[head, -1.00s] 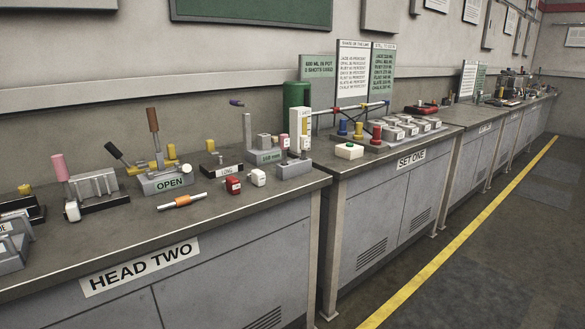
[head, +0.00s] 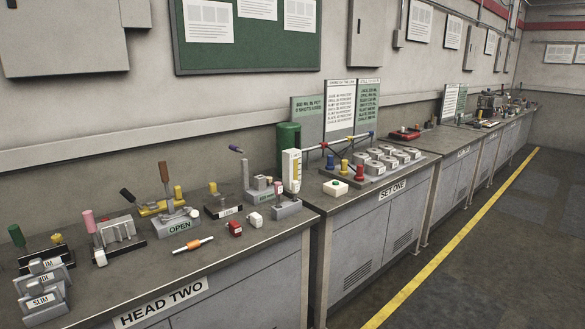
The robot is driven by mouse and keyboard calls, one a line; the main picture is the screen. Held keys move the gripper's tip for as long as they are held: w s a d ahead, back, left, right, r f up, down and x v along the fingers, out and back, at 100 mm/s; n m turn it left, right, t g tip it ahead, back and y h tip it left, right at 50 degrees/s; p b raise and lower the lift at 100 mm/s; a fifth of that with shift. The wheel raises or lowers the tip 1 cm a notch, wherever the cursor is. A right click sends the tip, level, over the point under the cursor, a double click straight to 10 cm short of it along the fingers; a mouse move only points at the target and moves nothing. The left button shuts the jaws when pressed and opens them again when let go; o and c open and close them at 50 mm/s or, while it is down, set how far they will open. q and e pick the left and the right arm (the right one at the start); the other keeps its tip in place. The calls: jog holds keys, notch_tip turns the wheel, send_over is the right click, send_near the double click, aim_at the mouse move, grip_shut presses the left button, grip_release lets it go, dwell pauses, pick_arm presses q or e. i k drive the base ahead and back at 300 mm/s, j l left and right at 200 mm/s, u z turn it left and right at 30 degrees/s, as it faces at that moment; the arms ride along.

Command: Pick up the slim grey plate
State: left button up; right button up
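A grey piece with a white label reading SLIM (head: 41,301) stands on the HEAD TWO bench at the lower left of the head view. It looks like a plate with a raised top, seen at an angle. Similar grey labelled pieces (head: 46,279) stand close behind it, and their labels are partly hidden or hard to read. I cannot tell whether these pieces touch. Neither of my grippers is in view.
On the same bench are a green-handled fixture (head: 17,238), a pink-handled fixture (head: 90,222), a clamp labelled OPEN (head: 181,226) and an orange-banded rod (head: 193,245). Red and white small blocks (head: 235,229) lie farther right. The bench front (head: 150,280) is fairly clear.

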aim_at(39, 299)
jog(key=u, duration=1.55)
jog(key=i+j, duration=0.1)
jog(key=i, duration=0.45)
jog(key=i+j+z, duration=0.15)
jog(key=i, duration=0.4)
jog(key=i+j, duration=0.15)
jog(key=i, duration=0.4)
jog(key=k, duration=0.15)
jog(key=l+z, duration=0.05)
